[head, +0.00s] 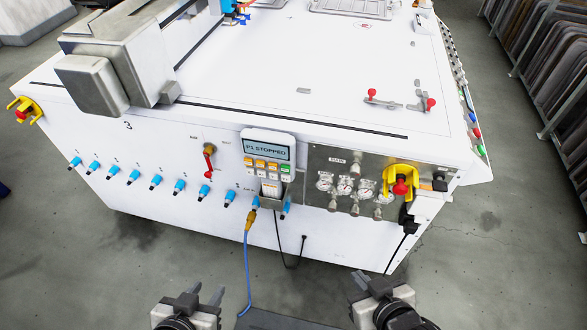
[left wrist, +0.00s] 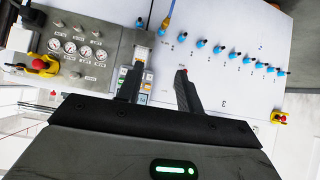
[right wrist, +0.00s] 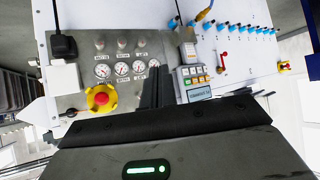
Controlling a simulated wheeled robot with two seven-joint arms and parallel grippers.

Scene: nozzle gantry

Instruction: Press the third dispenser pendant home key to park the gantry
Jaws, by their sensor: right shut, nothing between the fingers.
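The pendant (head: 268,152) hangs on the front of the white machine marked 3 (head: 128,125). Its screen (head: 267,149) reads "P1 STOPPED", with rows of orange, white and green keys (head: 267,166) below; the key labels are too small to read. It also shows in the right wrist view (right wrist: 195,82), right of the fingers, and partly behind a finger in the left wrist view (left wrist: 138,62). My left gripper (head: 204,293) is open and empty, low in front of the machine. My right gripper (head: 363,283) is shut and empty, lower right of the pendant. Both are clear of the pendant.
Right of the pendant is a gauge panel (head: 322,165) with a red emergency button (head: 401,187) on a yellow guard. Left are a red-handled valve (head: 208,160) and a row of blue fittings (head: 155,182). A blue hose (head: 246,265) and black cable (head: 281,250) hang below.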

